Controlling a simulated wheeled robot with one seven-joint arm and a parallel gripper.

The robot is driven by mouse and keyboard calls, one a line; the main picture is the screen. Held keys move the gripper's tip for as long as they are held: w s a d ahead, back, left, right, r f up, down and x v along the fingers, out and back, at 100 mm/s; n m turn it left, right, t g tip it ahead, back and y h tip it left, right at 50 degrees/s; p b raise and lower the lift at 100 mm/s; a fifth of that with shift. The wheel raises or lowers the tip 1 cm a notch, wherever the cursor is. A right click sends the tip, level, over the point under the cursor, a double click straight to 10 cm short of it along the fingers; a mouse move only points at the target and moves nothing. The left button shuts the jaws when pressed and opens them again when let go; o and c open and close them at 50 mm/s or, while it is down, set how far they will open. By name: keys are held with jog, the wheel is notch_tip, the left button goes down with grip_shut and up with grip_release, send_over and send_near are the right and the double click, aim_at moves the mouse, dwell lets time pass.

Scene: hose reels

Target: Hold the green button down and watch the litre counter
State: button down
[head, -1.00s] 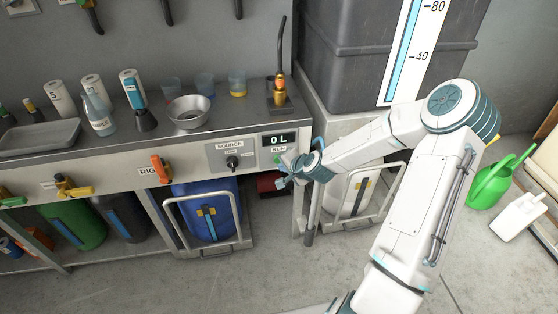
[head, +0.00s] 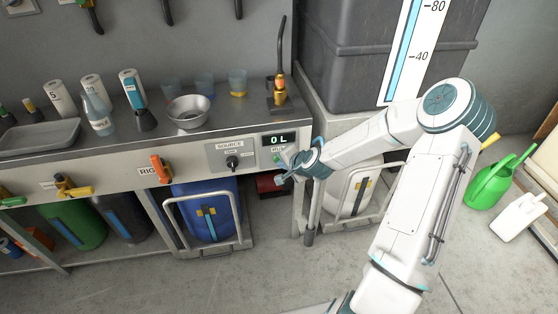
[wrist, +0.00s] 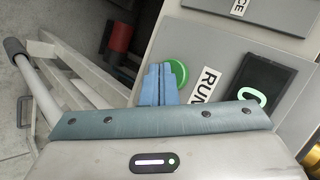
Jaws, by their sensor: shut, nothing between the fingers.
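The green button (wrist: 180,72) is round and sits on the grey panel beside the RUN label (wrist: 207,85) in the wrist view. My gripper (wrist: 159,68) is shut and empty. Its blue fingertips overlap the button's left part in that view; I cannot tell whether they touch it. In the head view my gripper (head: 279,179) is at the bench front, just below the button (head: 277,159), which is small and partly hidden there. The litre counter (head: 279,140) reads 0 L in the head view; the wrist view shows only part of its display (wrist: 257,97).
The SOURCE selector knob (head: 232,161) is left of the counter. A brass-and-black nozzle (head: 280,91) stands on the bench above it. A metal bowl (head: 188,112) is further left. A white container in a wheeled frame (head: 349,196) stands below my forearm.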

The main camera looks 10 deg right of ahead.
jog(key=shift+w, duration=0.4)
dwell(1.5)
jog(key=shift+s, duration=0.1)
dwell(1.0)
jog(key=shift+s, duration=0.9)
jog(key=s, duration=0.5)
dwell(0.3)
